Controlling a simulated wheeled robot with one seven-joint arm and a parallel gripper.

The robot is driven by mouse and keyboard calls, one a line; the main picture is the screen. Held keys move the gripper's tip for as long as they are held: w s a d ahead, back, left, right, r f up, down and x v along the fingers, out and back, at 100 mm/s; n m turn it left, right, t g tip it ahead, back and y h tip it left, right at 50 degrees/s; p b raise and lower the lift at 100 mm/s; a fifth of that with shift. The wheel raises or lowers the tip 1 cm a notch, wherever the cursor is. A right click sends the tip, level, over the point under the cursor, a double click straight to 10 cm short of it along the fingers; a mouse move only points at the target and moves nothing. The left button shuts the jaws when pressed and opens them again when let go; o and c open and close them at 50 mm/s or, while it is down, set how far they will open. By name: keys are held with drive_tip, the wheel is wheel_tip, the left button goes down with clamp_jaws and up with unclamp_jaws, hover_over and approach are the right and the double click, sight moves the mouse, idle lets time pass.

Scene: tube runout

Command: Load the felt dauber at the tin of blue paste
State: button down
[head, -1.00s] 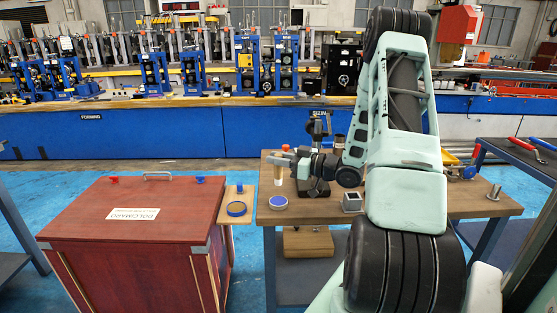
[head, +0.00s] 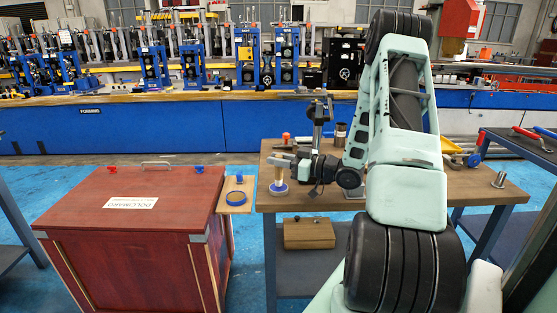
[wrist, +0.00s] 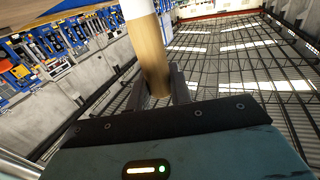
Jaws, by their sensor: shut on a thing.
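The felt dauber has a pale wooden handle (head: 279,174) and a white end that shows at the top of the wrist view (wrist: 137,8). My gripper (head: 279,161) is shut on the handle, which also shows between the fingers in the wrist view (wrist: 152,60). The dauber stands about upright, its lower end at the tin of blue paste (head: 278,190), a low round tin with a pale rim at the table's left edge. I cannot tell whether the felt touches the paste.
A dark ring (head: 235,198) lies on a small wooden shelf with a blue knob (head: 239,179), beside the red chest (head: 75,215). Behind my gripper stand an orange-topped object (head: 286,138) and a dark stand (head: 318,115).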

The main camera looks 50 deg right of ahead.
drive_tip(key=shift+f+b, duration=0.3)
drive_tip(key=shift+f, duration=0.35)
idle(1.6)
drive_tip(key=shift+r, duration=0.1)
wheel_tip(320, 180, up, 7)
drive_tip(key=p, duration=0.6)
idle(1.0)
